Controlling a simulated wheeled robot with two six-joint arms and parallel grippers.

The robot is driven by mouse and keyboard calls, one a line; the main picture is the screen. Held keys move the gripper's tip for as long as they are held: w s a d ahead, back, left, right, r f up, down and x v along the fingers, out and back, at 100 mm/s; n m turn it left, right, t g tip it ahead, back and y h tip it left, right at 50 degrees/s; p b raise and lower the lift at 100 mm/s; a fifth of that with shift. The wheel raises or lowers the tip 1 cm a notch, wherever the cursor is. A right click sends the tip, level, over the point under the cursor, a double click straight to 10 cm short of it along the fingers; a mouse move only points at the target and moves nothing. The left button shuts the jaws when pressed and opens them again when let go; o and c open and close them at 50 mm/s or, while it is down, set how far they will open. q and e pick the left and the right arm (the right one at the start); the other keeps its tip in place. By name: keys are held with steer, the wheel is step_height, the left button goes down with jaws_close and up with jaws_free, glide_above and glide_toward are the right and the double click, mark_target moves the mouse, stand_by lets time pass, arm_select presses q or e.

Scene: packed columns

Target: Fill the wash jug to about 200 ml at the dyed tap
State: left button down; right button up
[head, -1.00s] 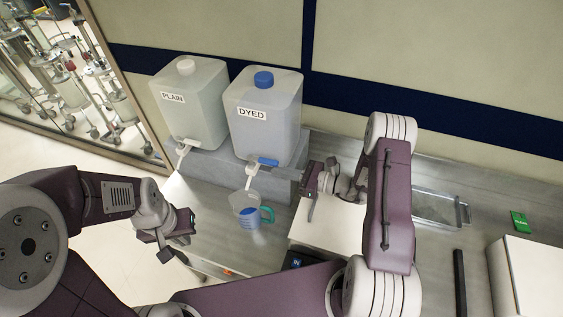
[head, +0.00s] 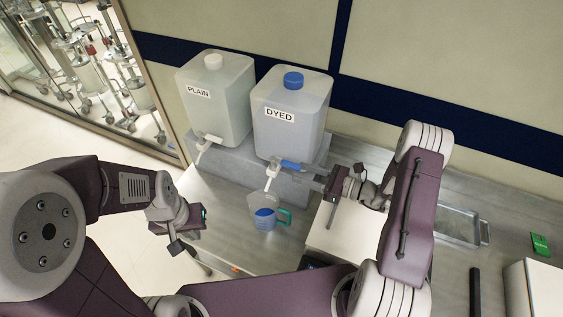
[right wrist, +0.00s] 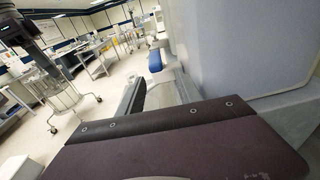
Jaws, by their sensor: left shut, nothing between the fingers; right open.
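The clear wash jug (head: 254,203) stands upright on the metal bench under the white spout of the dyed tap (head: 270,181). Blue liquid (head: 265,213) shows in its lower part; the graduations are too small to read. Its teal handle (head: 285,218) points right. The tap's blue lever (head: 291,166) also shows in the right wrist view (right wrist: 155,62). I cannot tell whether liquid is flowing. My right gripper (head: 322,187) is open, just right of the lever; contact is unclear. My left gripper (head: 188,234) is shut and empty, left of the jug and apart from it.
The DYED tank (head: 292,135) and PLAIN tank (head: 222,110) stand on a grey raised block (head: 235,165) against the wall. A pale box (head: 335,232) lies beneath my right arm. A metal tray (head: 458,226) and green card (head: 540,244) are farther right.

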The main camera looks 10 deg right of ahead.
arm_select(q)
steer(key=f+b, duration=0.2)
steer(key=d+f+b, duration=0.1)
steer(key=shift+w+f+b, duration=0.1)
steer(key=shift+f+b, duration=0.25)
steer(key=shift+b, duration=0.05)
arm_select(e)
steer(key=f+v, duration=0.1)
steer(key=v, duration=1.5)
steer(key=shift+w+d, duration=0.15)
steer(key=shift+d, duration=0.35)
steer(key=shift+f, duration=0.1)
